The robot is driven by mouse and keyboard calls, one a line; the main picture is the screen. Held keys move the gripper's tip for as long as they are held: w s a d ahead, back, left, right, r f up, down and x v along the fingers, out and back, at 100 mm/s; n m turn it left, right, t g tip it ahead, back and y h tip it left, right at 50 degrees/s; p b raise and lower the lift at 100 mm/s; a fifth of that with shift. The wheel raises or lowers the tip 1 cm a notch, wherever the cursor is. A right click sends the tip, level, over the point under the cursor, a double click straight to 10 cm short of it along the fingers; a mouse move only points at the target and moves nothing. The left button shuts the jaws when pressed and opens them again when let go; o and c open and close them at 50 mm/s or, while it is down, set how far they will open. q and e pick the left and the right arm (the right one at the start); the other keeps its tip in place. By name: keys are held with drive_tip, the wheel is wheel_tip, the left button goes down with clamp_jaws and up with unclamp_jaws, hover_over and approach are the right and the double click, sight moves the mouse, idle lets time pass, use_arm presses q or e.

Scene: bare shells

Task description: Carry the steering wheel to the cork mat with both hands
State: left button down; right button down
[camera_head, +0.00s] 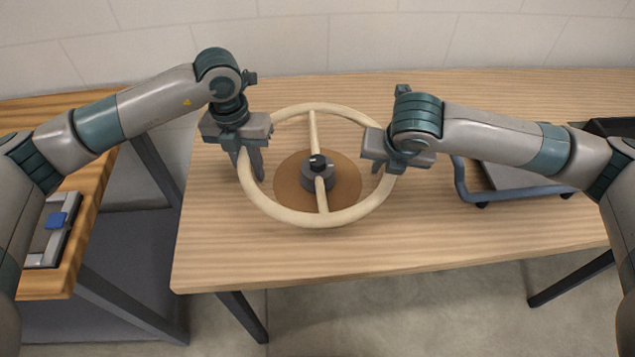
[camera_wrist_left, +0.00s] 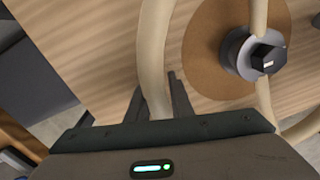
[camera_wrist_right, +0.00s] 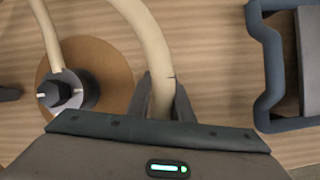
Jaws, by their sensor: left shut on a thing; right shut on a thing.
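The cream steering wheel (camera_head: 344,219) has two spokes and a grey hub with a black knob. In the head view it appears above the round brown cork mat (camera_head: 291,192) on the table; I cannot tell whether they touch. My left gripper (camera_head: 250,172) is shut on the left side of the rim, which also shows between its fingers in the left wrist view (camera_wrist_left: 153,60). My right gripper (camera_head: 382,168) is shut on the right side of the rim, seen in the right wrist view (camera_wrist_right: 152,50). The hub hides part of the mat.
The wooden table (camera_head: 400,240) has clear room in front of the wheel. A grey tray-like thing with a blue-grey handle (camera_head: 462,182) is at the right, partly behind my right arm. A second wooden table (camera_head: 85,215) at the left holds a grey thing with a blue part (camera_head: 56,220).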

use_arm(q)
drive_tip(key=shift+f, duration=0.25)
use_arm(e)
drive_tip(key=shift+f, duration=0.25)
use_arm(q)
drive_tip(key=c, duration=1.6)
unclamp_jaws()
use_arm(e)
drive_tip(key=c, duration=1.6)
unclamp_jaws()
use_arm(q)
drive_tip(key=shift+o, duration=0.2)
drive_tip(key=shift+s, duration=0.1)
use_arm(e)
drive_tip(key=shift+o, duration=0.2)
drive_tip(key=shift+s, duration=0.1)
use_arm(q)
drive_tip(key=r, duration=1.2)
drive_tip(key=shift+a, duration=0.4)
use_arm(e)
drive_tip(key=v, duration=1.1)
drive_tip(key=shift+r, duration=0.25)
drive_tip(key=shift+s+r, duration=0.15)
drive_tip(key=shift+r, duration=0.05)
